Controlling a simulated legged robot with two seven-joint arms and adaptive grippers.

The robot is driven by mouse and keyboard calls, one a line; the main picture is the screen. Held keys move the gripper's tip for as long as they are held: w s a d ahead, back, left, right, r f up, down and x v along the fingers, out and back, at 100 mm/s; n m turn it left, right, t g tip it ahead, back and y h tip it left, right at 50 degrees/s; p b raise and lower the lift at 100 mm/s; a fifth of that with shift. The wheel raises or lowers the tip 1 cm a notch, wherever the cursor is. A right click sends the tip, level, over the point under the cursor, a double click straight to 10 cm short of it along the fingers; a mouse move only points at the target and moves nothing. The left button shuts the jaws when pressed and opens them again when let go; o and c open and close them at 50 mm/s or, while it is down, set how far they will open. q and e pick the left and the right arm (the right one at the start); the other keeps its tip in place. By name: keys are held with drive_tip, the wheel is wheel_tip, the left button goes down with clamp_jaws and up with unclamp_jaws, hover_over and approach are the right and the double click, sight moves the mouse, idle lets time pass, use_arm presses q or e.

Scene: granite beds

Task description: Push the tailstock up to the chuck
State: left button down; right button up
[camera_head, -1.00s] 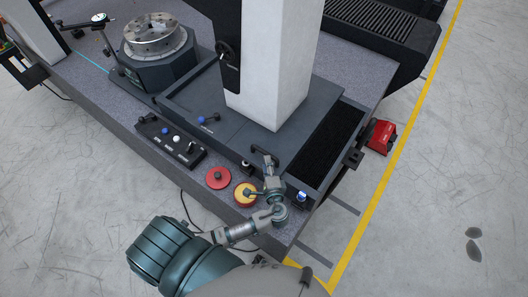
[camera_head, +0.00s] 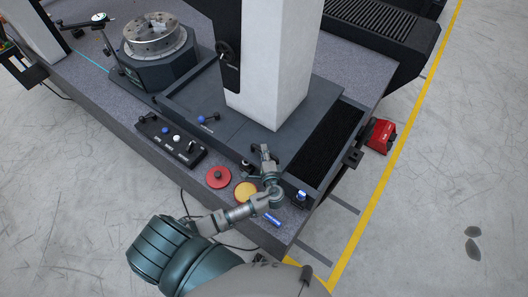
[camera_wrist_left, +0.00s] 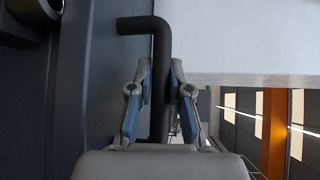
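The tailstock looks to be the white upright column (camera_head: 268,70) on a dark grey slide (camera_head: 225,125) on the granite bed. The chuck (camera_head: 154,36) is a round metal disc on a dark block, up and left of the column with a gap between. My left gripper (camera_head: 265,158) is at a black handle on the slide's near side. In the left wrist view, the bent black handle (camera_wrist_left: 160,40) runs between the two blue-and-grey fingers (camera_wrist_left: 160,85). Whether they press on it is unclear. My right gripper is not in view.
A switch panel (camera_head: 171,140), a red knob (camera_head: 218,177), a yellow disc (camera_head: 245,191) and a blue cylinder (camera_head: 272,219) sit along the bed's near edge. A dial indicator stand (camera_head: 110,45) is beside the chuck. A red box (camera_head: 381,135) is at the bed's right end.

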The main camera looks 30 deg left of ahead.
sight(221, 132)
use_arm(q)
drive_tip(key=shift+s+f, duration=0.1)
drive_tip(key=shift+f, duration=0.05)
drive_tip(key=a, duration=0.8)
drive_tip(key=w+a, duration=0.1)
drive_tip(key=a, duration=0.3)
drive_tip(key=shift+r, duration=0.2)
drive_tip(key=a, duration=0.7)
drive_tip(key=a+f+b, duration=0.1)
drive_tip(key=a, duration=0.3)
drive_tip(key=shift+w+f, duration=0.1)
drive_tip(key=shift+w, duration=0.25)
drive_tip(key=shift+a, duration=0.5)
drive_tip(key=shift+w+r, duration=0.1)
drive_tip(key=shift+r, duration=0.25)
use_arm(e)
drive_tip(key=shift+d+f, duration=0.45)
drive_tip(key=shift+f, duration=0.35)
